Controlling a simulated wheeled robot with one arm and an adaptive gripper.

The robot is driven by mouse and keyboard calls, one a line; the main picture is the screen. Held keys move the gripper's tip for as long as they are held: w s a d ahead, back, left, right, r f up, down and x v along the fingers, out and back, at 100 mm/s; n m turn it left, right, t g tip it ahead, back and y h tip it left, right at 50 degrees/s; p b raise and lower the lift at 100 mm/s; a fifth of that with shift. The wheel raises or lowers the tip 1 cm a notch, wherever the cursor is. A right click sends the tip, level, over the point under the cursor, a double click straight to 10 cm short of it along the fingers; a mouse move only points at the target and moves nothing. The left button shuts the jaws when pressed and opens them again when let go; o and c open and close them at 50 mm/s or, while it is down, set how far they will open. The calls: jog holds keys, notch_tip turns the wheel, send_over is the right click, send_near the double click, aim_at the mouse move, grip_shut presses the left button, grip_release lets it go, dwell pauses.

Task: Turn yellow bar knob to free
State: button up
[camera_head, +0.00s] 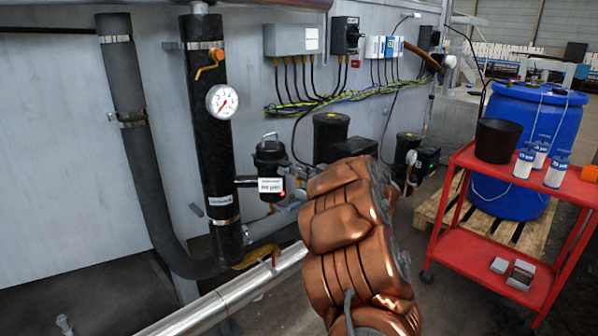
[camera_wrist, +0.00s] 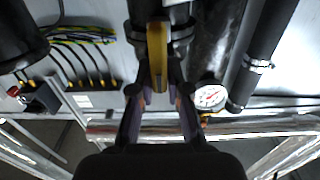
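A yellow bar knob (camera_wrist: 157,55) stands upright in the upper middle of the wrist view, in front of a dark pipe fitting. My gripper (camera_wrist: 159,75) points at it, with one dark finger on each side of the bar. The fingers are apart, with the bar between their tips; I cannot tell whether they touch it. In the head view a yellow handle (camera_head: 254,258) shows low beside the black pipe; I cannot tell if it is the same knob. My copper arm fills the lower middle there, and my gripper is hidden.
A pressure gauge (camera_head: 222,101) and an orange lever (camera_head: 208,67) sit on the black pipe (camera_head: 209,140). A black pump (camera_head: 270,160) stands beside it. A red cart (camera_head: 500,240) and a blue barrel (camera_head: 540,110) stand at right. A silver pipe (camera_head: 225,300) runs along the floor.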

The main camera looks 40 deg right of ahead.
aim_at(301, 186)
grip_shut()
jog(key=shift+a+f+n, duration=0.1)
jog(key=shift+n, duration=0.2)
jog(key=f+n+b, duration=0.1)
jog(key=n+b, duration=0.6)
jog(key=n, duration=0.3)
jog(key=f+n+b, duration=0.2)
jog(key=n+b, duration=0.6)
jog(key=n, duration=0.3)
jog(key=f+n+b, duration=0.2)
jog(key=n+b, duration=0.6)
jog(key=n, duration=0.2)
jog(key=shift+a+n, duration=0.25)
jog(key=shift+n, duration=0.05)
jog(key=shift+d+r+n+b, duration=0.1)
jog(key=shift+d+n+b, duration=0.05)
jog(key=shift+n+b, duration=0.5)
jog(key=shift+d+r+n+b, duration=0.15)
jog(key=shift+n+b, duration=0.25)
jog(key=shift+n, duration=0.45)
